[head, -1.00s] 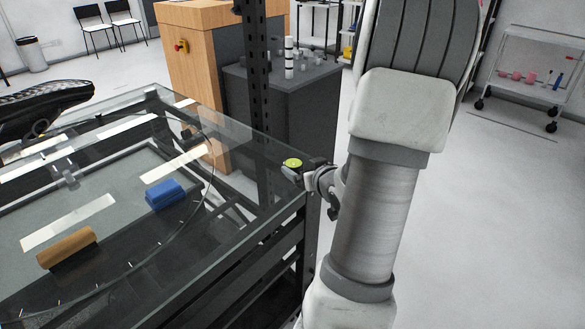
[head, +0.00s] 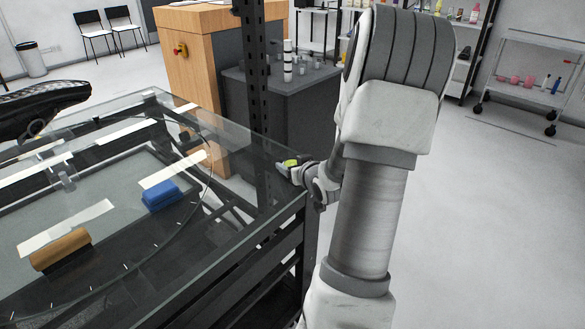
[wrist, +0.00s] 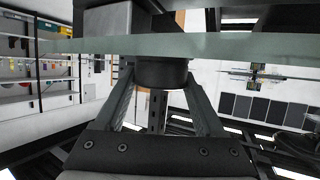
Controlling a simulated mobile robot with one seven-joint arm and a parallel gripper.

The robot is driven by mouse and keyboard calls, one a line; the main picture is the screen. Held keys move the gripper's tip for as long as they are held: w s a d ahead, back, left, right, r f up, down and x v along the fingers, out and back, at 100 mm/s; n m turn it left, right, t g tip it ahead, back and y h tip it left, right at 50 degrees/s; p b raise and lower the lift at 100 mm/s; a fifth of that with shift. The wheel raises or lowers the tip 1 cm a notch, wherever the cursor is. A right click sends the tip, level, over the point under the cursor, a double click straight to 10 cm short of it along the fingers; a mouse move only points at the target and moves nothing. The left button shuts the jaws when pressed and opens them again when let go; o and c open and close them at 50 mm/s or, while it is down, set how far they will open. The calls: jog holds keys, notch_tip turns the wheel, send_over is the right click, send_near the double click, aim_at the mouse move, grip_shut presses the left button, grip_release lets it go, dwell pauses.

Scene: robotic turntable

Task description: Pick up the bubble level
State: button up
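The bubble level (head: 290,163) shows in the head view as a small yellow-green disc near the right corner of the glass-topped table (head: 235,215). My gripper (head: 291,172) is right at it, reaching in from the right. In the wrist view a dark round body (wrist: 161,75), which appears to be the level's underside or side, lies between the two fingers of my gripper (wrist: 161,82). The fingers are spread, one on each side of it. Whether they touch it is not clear.
A black perforated post (head: 258,90) stands behind the level. A dark grey cabinet (head: 285,125) is beyond it.

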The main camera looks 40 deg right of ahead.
jog(key=c, duration=0.8)
jog(key=shift+c, duration=0.2)
jog(key=shift+r, duration=0.15)
